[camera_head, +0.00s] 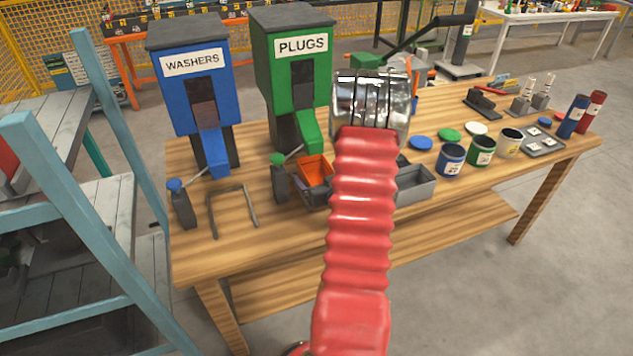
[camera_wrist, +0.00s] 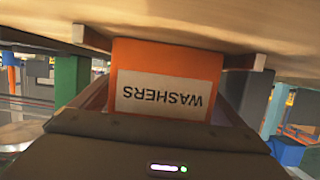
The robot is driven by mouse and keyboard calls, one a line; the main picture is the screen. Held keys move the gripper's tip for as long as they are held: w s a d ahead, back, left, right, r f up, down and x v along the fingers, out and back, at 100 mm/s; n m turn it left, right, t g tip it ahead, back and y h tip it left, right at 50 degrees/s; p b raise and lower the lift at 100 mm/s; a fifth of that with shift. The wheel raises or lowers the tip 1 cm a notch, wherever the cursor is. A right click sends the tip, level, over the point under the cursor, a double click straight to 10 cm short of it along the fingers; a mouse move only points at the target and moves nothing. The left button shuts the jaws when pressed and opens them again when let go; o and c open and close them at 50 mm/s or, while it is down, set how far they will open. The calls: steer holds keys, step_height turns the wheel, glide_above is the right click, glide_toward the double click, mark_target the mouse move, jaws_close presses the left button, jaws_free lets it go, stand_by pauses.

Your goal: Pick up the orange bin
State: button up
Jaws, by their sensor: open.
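The orange bin (camera_head: 314,170) sits on the wooden workbench in front of the green plugs dispenser, just below its chute. In the wrist view, which is upside down, the bin (camera_wrist: 165,62) is straight ahead and close, with a white label reading WASHERS. My gripper (camera_wrist: 163,90) is open, with its dark fingers on either side of the bin's near face. Whether a finger touches the bin cannot be told. In the head view my red ribbed arm hides most of the gripper and lies just right of the bin.
The green plugs dispenser (camera_head: 290,70) and blue washers dispenser (camera_head: 194,85) stand behind. A green-knobbed lever (camera_head: 279,180) is close left of the bin. A grey tray (camera_head: 416,186) and several paint cans stand to the right. A U-shaped frame (camera_head: 233,190) lies at left.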

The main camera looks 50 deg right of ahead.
stand_by(0.3)
steer(key=c, duration=1.2)
steer(key=shift+r, duration=0.1)
